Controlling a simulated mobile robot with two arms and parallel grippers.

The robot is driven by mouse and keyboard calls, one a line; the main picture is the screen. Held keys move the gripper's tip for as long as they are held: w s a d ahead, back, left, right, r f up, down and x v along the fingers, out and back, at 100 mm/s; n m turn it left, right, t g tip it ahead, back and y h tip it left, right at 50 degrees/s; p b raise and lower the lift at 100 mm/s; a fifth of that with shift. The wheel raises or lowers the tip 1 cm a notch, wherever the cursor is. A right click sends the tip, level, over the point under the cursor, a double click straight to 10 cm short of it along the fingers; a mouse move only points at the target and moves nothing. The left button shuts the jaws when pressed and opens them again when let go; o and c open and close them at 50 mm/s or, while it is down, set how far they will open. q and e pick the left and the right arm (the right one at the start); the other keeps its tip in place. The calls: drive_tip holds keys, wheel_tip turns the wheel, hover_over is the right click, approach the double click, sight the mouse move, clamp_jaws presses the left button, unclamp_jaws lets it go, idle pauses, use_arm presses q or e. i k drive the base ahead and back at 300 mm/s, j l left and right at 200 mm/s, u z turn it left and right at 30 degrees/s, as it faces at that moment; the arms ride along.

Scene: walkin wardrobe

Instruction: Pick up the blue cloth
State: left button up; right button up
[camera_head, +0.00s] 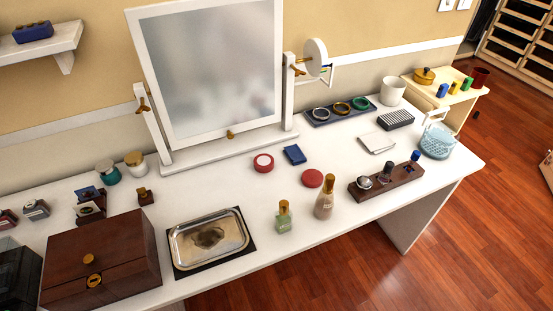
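A small dark-blue, flat, square item (294,154) lies on the white dressing table in front of the mirror, just right of a round red-and-white tin. It may be a folded blue cloth, but it is too small to tell. Another blue item (33,32), oblong and soft-looking, lies on the white wall shelf at the upper left. It too could be a folded cloth. Neither of my grippers is in view.
Wooden floor (470,240) is clear at right.

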sight(293, 152)
drive_tip(key=k+l+u, duration=0.3)
drive_tip(key=l, duration=0.35)
drive_tip(key=k+l+u, duration=0.3)
drive_tip(key=k+l, duration=0.2)
